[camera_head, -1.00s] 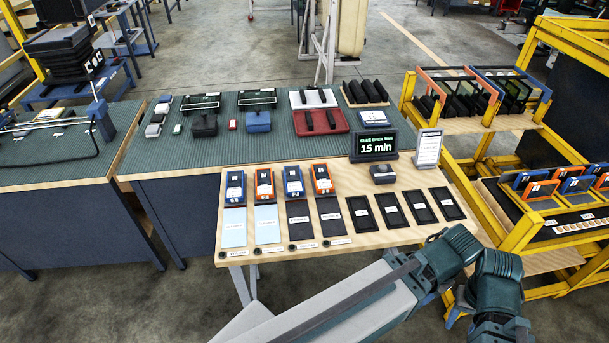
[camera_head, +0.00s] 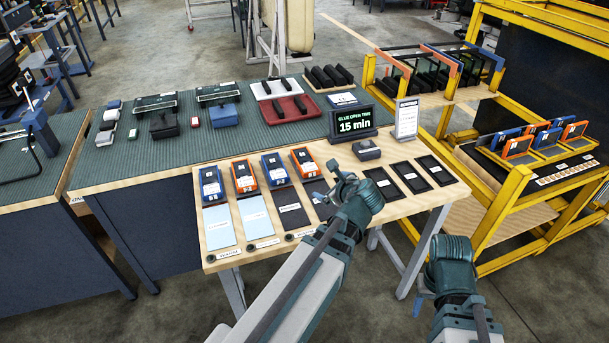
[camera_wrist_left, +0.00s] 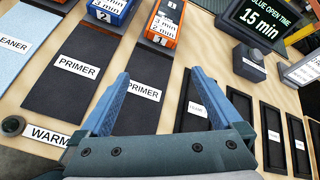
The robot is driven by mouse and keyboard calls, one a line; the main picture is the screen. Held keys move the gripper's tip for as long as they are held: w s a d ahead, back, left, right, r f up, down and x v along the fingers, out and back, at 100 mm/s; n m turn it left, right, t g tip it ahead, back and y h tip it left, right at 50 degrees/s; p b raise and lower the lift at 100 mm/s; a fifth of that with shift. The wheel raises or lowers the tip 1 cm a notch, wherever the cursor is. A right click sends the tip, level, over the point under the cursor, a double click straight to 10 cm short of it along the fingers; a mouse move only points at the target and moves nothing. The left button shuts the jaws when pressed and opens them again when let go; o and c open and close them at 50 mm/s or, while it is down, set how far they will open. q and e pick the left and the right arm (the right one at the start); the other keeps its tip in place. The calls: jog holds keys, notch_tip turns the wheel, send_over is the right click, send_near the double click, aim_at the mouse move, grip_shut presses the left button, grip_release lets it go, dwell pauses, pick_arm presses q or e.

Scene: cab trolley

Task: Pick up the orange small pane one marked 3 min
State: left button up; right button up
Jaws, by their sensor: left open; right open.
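Two orange boxes stand in the row at the back of the light wooden table: one second from left (camera_head: 244,177), one at the right end (camera_head: 305,162). Their small print is unreadable in the head view.
Blue boxes (camera_head: 211,184) and (camera_head: 275,168) alternate with the orange ones. Dark primer pads (camera_wrist_left: 72,68) lie in front. Black trays (camera_head: 410,177) are at right. A "15 min" display (camera_head: 354,121) stands behind. A yellow rack (camera_head: 487,200) holding panes is at right.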

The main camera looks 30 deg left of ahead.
aim_at(306, 160)
pick_arm(q)
jog(key=a+m, duration=0.1)
jog(key=w+a+m+t+y+b, duration=0.1)
jog(key=a+m, duration=0.1)
jog(key=w+a+m+b, duration=0.1)
jog(key=m, duration=0.1)
jog(key=shift+w+a+r+y, duration=0.1)
jog(key=shift+a+r+y, duration=0.15)
jog(key=shift+y, duration=0.15)
jog(key=shift+w+a+r+m+t, duration=0.1)
jog(key=shift+a+r+m+t, duration=0.15)
jog(key=shift+m+t, duration=0.15)
jog(key=b+x, duration=0.3)
jog(key=x, duration=0.5)
jog(key=shift+w+a+f, duration=0.1)
jog(key=shift+w+a, duration=0.1)
jog(key=shift+a, duration=0.05)
pick_arm(e)
notch_tip(306, 160, down, 6)
jog(key=shift+f, duration=0.25)
pick_arm(q)
jog(key=b+x, duration=0.2)
jog(key=x, duration=0.3)
jog(key=shift+w, duration=0.25)
pick_arm(e)
jog(key=shift+f, duration=0.9)
pick_arm(q)
jog(key=shift+c, duration=0.2)
jog(key=c, duration=1.4)
